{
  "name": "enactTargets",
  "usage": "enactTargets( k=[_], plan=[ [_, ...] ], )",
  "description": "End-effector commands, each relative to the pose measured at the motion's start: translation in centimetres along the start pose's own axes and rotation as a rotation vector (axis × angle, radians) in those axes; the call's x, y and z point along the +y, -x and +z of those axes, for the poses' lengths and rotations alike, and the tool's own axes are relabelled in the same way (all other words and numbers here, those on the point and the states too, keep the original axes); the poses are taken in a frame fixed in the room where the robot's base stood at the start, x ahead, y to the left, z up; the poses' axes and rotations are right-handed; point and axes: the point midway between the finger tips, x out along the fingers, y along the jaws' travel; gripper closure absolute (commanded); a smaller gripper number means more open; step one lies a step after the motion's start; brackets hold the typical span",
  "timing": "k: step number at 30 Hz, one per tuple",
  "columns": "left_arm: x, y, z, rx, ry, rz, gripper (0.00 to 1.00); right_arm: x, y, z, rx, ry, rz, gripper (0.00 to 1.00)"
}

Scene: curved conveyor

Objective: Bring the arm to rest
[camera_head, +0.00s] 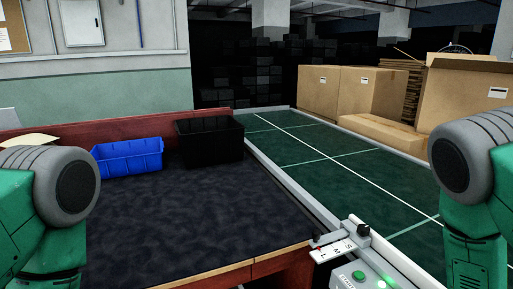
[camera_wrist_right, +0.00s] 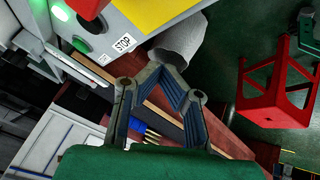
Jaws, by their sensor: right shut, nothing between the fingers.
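My right gripper (camera_wrist_right: 163,72) shows in the right wrist view. Its fingers lean together at the tips, shut, with nothing held between them. My right arm (camera_head: 474,215) shows at the right edge of the head view, bent, with its gripper out of that picture. My left arm (camera_head: 45,215) shows at the left edge, and the left gripper is not in either view.
A dark-topped table (camera_head: 190,220) bears a blue bin (camera_head: 128,158) and a black bin (camera_head: 210,140). A green conveyor (camera_head: 330,160) runs beside it, with cardboard boxes (camera_head: 362,92) beyond. A control box (camera_head: 360,276) stands in front. A red stool (camera_wrist_right: 275,100) stands on the floor.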

Motion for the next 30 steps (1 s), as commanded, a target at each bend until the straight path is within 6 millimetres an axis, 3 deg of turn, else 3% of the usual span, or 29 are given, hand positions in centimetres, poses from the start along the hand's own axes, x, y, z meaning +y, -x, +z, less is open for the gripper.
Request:
enactTargets(
  k=[8,15,17,21,30],
  plan=[
    [0.0,-1.3,0.1,-0.002,0.0,0.0,0.19,-8.9,0.6,5.2,-0.226,-0.39,-0.02,1.0],
    [0.0,-2.6,0.2,-0.002,0.0,0.0,0.19,-19.3,4.4,9.9,-0.532,-0.782,-0.029,1.0],
    [0.0,-2.7,0.2,-0.002,0.0,0.0,0.19,-20.9,5.4,10.5,-0.589,-0.844,-0.025,1.0],
    [0.0,-2.8,0.2,-0.002,0.0,0.0,0.19,-22.8,6.7,11.1,-0.657,-0.915,-0.019,1.0],
    [0.0,-2.8,0.2,-0.002,0.0,0.0,0.19,-22.9,6.8,11.1,-0.659,-0.917,-0.019,1.0]
  ],
)
